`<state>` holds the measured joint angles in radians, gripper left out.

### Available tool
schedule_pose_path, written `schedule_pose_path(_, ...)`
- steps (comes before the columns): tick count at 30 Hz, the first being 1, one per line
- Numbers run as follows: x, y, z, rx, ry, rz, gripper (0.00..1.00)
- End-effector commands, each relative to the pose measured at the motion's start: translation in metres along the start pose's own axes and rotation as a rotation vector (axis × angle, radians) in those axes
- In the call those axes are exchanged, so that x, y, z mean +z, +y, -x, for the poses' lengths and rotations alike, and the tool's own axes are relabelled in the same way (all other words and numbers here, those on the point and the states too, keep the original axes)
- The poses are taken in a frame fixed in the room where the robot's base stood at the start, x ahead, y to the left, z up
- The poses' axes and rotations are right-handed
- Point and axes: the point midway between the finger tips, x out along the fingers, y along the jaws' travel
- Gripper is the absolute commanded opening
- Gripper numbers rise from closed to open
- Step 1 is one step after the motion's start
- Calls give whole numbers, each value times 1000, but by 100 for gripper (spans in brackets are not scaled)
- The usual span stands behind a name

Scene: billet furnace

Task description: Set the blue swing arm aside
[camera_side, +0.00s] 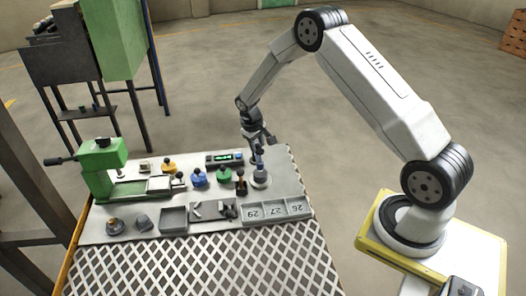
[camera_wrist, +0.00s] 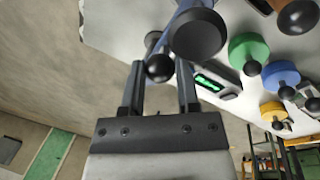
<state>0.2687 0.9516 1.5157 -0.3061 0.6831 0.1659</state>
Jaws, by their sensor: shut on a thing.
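The blue swing arm (camera_wrist: 181,17) shows in the wrist view as a bluish bar at the top, running up from between my fingers, with dark ball knobs at its near side. My gripper (camera_wrist: 160,68) has its two fingers on either side of it, shut on it. In the side view my gripper (camera_side: 256,142) is above the grey post with a round base (camera_side: 259,180) at the table's right back. The bar is small and partly covered by my gripper there, and its contact with the post cannot be told.
A green-lit display (camera_side: 224,158) stands close left of the post. Blue (camera_side: 198,178), green (camera_side: 224,176) and yellow (camera_side: 168,166) knobbed pieces stand further left. Numbered trays (camera_side: 275,211) lie in front. A green vise-like machine (camera_side: 101,160) occupies the left. Floor beyond the right edge is clear.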

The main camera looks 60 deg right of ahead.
Motion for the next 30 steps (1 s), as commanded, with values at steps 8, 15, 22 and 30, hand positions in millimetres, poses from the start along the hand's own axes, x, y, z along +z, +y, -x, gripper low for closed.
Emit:
schedule_pose_path(8,0,-1,0,-1,-1,1,0)
schedule_pose_path(15,0,-2,0,-1,-1,1,0)
schedule_pose_path(22,1,-1,0,-1,1,16,0)
schedule_pose_path(30,4,4,-1,0,19,106,0)
